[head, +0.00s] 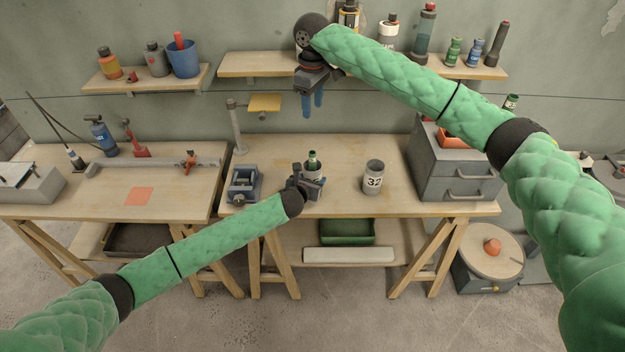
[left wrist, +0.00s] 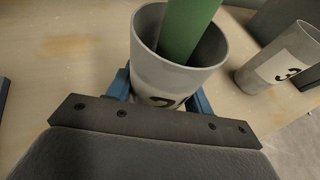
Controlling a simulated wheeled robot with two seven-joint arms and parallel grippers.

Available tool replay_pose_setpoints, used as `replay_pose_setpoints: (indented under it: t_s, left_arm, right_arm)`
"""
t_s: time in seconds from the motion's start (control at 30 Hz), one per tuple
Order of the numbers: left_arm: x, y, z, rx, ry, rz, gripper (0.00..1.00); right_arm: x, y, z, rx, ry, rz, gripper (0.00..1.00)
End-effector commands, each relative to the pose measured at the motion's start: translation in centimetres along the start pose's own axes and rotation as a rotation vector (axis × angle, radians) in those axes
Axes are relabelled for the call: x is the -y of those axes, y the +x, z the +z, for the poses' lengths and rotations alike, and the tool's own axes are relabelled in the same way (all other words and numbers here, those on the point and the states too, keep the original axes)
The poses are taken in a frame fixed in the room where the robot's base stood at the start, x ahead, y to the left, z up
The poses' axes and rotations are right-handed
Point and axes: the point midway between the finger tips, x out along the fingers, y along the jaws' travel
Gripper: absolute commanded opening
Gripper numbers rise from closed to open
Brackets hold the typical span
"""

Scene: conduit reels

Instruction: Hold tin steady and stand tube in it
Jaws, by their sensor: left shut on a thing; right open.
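A grey tin (head: 320,170) stands on the right-hand workbench, partly hidden behind my left gripper (head: 313,186). In the left wrist view, the blue fingers sit on both sides of this tin (left wrist: 160,68), and the gripper is shut on it. A green tube (head: 312,158) stands in the tin, its top sticking out above the rim. In the left wrist view the tube (left wrist: 186,28) is inside the mouth, close to the far wall; its foot is hidden. My right gripper (head: 313,104) is open and empty, pointing down, high above the tin.
A vise (head: 244,185) is to the left. A grey drawer cabinet (head: 458,180) stands at the bench's right end. A wall shelf (head: 255,64) is behind my right gripper.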

Motion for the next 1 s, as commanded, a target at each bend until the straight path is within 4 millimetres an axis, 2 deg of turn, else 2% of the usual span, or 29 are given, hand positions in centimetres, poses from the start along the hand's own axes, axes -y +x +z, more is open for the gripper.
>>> replay_pose_setpoints:
  t_s: [0.13, 0.4, 0.43, 0.53, 0.57, 0.87, 1.0]
  left_arm:
    - [0.0, 0.0, 0.0, 0.000, 0.000, 0.000, 0.29]
    - [0.0, 0.0, 0.0, 0.000, 0.000, 0.000, 0.29]
    - [0.0, 0.0, 0.0, 0.000, 0.000, 0.000, 0.56]
    - [0.0, 0.0, 0.0, 0.000, 0.000, 0.000, 0.75]
    - [0.0, 0.0, 0.0, 0.000, 0.000, 0.000, 0.77]
    - [0.0, -0.1, 0.0, 0.000, 0.000, 0.000, 0.77]
    - [0.0, -1.2, 0.0, 0.000, 0.001, -0.001, 0.77]
  right_arm:
    - [0.0, -0.7, 0.0, -0.001, 0.000, 0.000, 0.47]
    - [0.0, -0.7, 0.0, 0.000, 0.000, -0.001, 0.47]
    - [0.0, -0.7, 0.0, 0.000, 0.000, -0.001, 0.47]
    - [0.0, -0.7, 0.0, 0.000, 0.000, -0.001, 0.47]
    - [0.0, -0.7, 0.0, 0.000, 0.000, -0.001, 0.47]
    - [0.0, -0.7, 0.0, 0.000, 0.000, -0.001, 0.47]
    - [0.0, -0.7, 0.0, 0.000, 0.000, -0.001, 0.47]
